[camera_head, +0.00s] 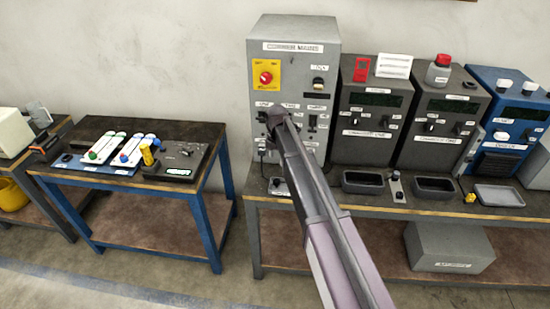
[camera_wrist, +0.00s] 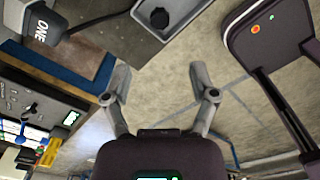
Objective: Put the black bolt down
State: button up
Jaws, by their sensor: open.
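A small black piece (camera_wrist: 158,17), which looks like the black bolt, lies in a grey tray (camera_wrist: 183,12) at the top of the wrist view. The tray also shows at the left end of the grey bench in the head view (camera_head: 288,192), with a dark spot in it. My gripper (camera_wrist: 160,78) is open, with its two fingers spread and nothing between them. The black piece is beyond the fingertips and apart from them. In the head view my arm hides the gripper and part of the bench.
A grey cabinet (camera_head: 293,75) with a yellow-and-red switch stands behind the tray. Dark and blue machines, more trays and a red-capped bottle (camera_head: 438,70) are to the right. A blue-legged table (camera_head: 190,130) with coloured parts stands left, with a floor gap between.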

dwell(0.8)
jog(key=s+d+m, duration=2.3)
jog(key=s+m, duration=0.3)
jog(key=shift+d+m, duration=0.4)
